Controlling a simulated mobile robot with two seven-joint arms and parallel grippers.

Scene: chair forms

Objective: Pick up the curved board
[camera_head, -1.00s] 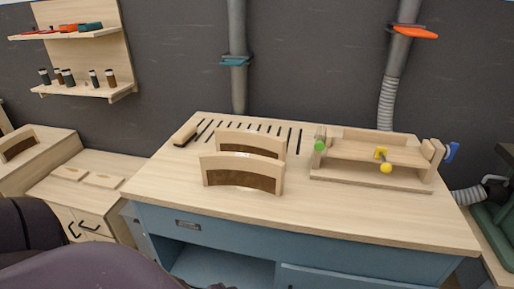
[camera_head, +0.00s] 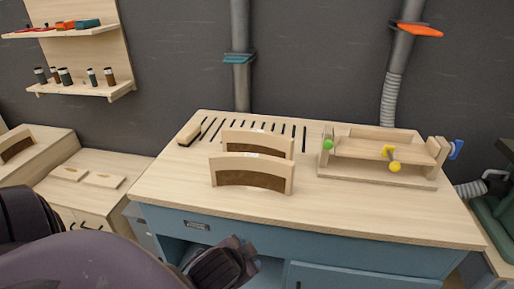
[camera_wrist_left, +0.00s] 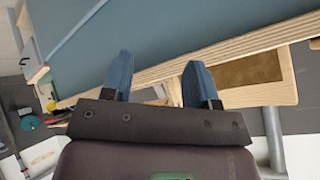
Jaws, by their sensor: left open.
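Two curved boards stand upright on the workbench, one behind the other. The front curved board (camera_head: 251,176) has pale wood ends and a brown arched middle; the rear curved board (camera_head: 258,142) is partly hidden behind it. A curved board also shows in the left wrist view (camera_wrist_left: 262,80), beyond the bench edge. My left gripper (camera_wrist_left: 158,75) is open and empty, its two blue fingers apart. In the head view, a dark part of my left arm (camera_head: 222,262) is low in front of the bench, below the top and apart from the boards. My right gripper is not in view.
The workbench (camera_head: 350,215) has a pale top with slots and a blue cabinet below. A wooden jig (camera_head: 380,158) with green, yellow and blue knobs stands at the right. A wooden block (camera_head: 189,132) lies at the back left. The front strip is clear.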

